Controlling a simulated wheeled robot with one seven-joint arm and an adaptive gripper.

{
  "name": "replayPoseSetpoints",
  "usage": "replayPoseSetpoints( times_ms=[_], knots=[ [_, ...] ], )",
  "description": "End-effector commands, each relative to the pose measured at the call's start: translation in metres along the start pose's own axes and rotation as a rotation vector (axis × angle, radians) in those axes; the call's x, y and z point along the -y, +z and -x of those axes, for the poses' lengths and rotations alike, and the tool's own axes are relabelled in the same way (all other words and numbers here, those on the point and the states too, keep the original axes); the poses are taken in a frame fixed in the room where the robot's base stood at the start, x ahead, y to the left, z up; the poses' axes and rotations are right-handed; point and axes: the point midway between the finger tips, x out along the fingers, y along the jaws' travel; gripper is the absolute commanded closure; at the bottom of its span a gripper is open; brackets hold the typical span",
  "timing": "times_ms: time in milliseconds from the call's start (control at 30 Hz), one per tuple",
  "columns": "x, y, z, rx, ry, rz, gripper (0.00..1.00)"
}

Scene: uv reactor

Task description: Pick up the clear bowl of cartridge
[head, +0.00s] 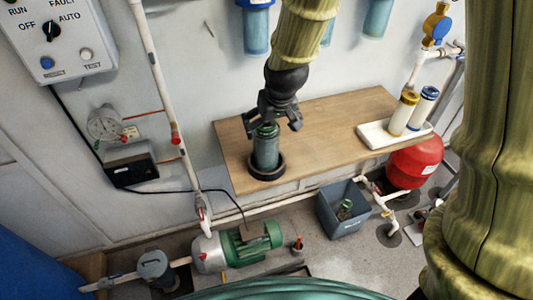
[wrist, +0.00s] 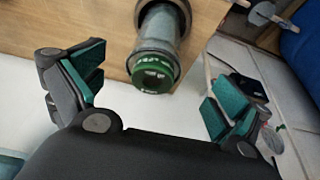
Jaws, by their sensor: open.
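The clear bowl (head: 265,152) stands upright in a black ring (head: 266,173) near the front left edge of the wooden bench. It is a grey-green see-through cylinder with a dark green top. In the wrist view the bowl (wrist: 160,28) is seen from above, its green lettered end (wrist: 153,73) facing the camera. My gripper (head: 274,119) is over the top of the bowl. In the wrist view my gripper (wrist: 155,85) is open, with its green-padded fingers well apart on either side of the green end. Neither finger appears to touch it in the wrist view.
The wooden bench (head: 335,130) is clear to the right up to a white tray (head: 369,136) holding two cartridges. A grey bin (head: 341,222) and a green pump (head: 243,246) are on the floor in front. Blue-topped housings (head: 257,30) hang on the wall behind.

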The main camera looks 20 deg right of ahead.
Motion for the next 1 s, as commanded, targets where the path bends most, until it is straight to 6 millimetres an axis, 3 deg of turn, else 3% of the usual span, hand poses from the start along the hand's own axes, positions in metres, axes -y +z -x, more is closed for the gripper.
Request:
replayPoseSetpoints(
  times_ms=[100, 267, 700, 1000],
  knots=[
    [0.001, -0.010, 0.014, -0.015, 0.002, 0.003, 0.00],
    [0.001, -0.013, 0.018, -0.017, 0.003, 0.004, 0.00],
    [0.001, -0.014, -0.025, -0.016, 0.004, 0.004, 0.00],
    [0.001, -0.014, -0.037, -0.017, 0.003, 0.004, 0.00]
  ],
)
